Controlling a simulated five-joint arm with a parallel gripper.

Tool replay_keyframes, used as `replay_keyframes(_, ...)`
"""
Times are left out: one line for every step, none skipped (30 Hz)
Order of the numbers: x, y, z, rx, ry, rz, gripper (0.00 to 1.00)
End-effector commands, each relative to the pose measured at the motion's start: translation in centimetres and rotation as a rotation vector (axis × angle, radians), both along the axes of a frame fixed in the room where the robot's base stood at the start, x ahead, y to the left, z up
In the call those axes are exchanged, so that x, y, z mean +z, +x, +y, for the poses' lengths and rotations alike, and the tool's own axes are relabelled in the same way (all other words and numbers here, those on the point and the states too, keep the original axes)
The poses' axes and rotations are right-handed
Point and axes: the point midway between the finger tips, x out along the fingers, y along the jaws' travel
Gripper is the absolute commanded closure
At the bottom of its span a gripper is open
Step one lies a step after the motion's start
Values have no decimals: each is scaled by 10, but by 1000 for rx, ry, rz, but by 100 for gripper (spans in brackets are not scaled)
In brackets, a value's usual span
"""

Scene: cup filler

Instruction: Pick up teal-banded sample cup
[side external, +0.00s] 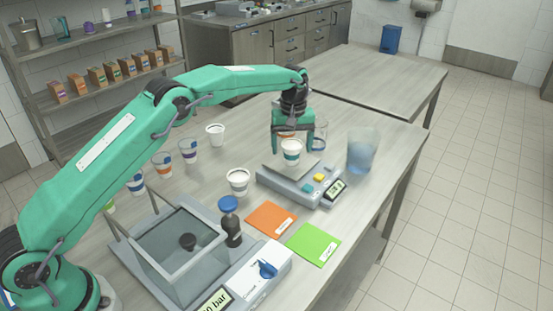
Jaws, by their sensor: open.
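A white sample cup with a teal band (292,155) stands upright on the pan of the scale (296,190). Its contents look orange-brown at the top. My gripper (292,148) points straight down over this cup, with its fingers on either side of it. The gripper is open, and I cannot tell whether a finger touches the cup.
A clear bluish container (362,151) stands right of the scale. Orange (271,218) and green (314,245) cards lie in front. A dark blue-capped bottle (230,222) stands near the open-topped box.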

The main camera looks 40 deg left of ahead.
Motion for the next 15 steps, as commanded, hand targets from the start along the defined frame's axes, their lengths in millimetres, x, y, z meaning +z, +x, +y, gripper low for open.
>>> replay_keyframes(-7, -1, -1, 0, 1, 2, 20)
replay_keyframes(-11, -1, 0, 0, 1, 2, 20)
replay_keyframes(-15, -1, 0, 0, 0, 3, 20)
replay_keyframes(-18, -1, 0, 0, 0, 3, 20)
replay_keyframes(-20, -1, 0, 0, 0, 1, 20)
replay_keyframes(-23, 0, 0, 0, 0, 0, 20)
replay_keyframes(-24, 0, 0, 0, 0, 0, 20)
replay_keyframes(-25, 0, 0, 0, 0, 0, 20)
replay_keyframes(-26, 0, 0, 0, 0, 0, 20)
replay_keyframes(-26, 0, 0, 0, 0, 0, 20)
replay_keyframes(-26, 0, 0, 0, 0, 0, 20)
replay_keyframes(-26, 0, 0, 0, 0, 0, 20)
replay_keyframes(-26, 0, 0, 0, 0, 0, 20)
replay_keyframes(-26, 0, 0, 0, 0, 0, 20)
replay_keyframes(-26, 0, 0, 0, 0, 0, 20)
